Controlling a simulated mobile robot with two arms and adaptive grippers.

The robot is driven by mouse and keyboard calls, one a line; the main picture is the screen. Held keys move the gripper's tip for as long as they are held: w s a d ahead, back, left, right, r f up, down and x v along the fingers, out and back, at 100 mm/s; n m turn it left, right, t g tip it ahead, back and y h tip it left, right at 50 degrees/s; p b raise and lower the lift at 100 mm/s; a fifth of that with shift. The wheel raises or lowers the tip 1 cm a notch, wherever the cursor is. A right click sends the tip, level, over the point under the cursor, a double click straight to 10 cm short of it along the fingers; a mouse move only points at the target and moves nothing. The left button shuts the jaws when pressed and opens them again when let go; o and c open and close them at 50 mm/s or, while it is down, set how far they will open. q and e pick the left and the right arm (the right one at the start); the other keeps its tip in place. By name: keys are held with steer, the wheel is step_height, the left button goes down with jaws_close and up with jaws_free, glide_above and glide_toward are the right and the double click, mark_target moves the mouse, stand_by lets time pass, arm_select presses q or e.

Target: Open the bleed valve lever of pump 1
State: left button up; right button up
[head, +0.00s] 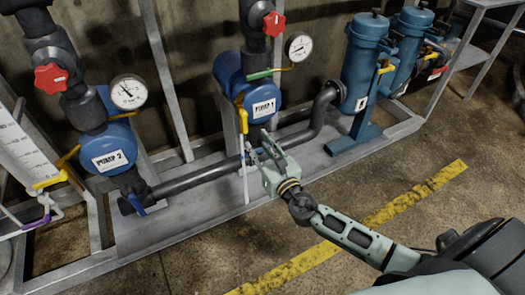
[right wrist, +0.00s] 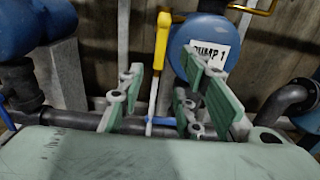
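Pump 1 (head: 263,108) is a blue round housing with a white label; it also shows in the right wrist view (right wrist: 207,40). A yellow lever (head: 242,115) points down along its left side, above a thin white pipe (head: 245,170). A green handle (head: 260,74) sits above the pump face. I cannot tell for certain which one is the bleed valve lever. My right gripper (head: 259,143) is open, just below the label. In the right wrist view the yellow lever (right wrist: 162,50) appears between its spread fingers, with no visible contact. My left gripper is out of view.
A red valve knob (head: 274,23) and a gauge (head: 299,46) are above pump 1. Pump 2 (head: 108,155) stands left. A dark pipe (head: 200,175) runs low behind my gripper. Blue filter housings (head: 367,60) stand right. The floor in front is clear, with a yellow stripe (head: 400,205).

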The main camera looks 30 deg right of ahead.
steer(key=shift+s, duration=1.2)
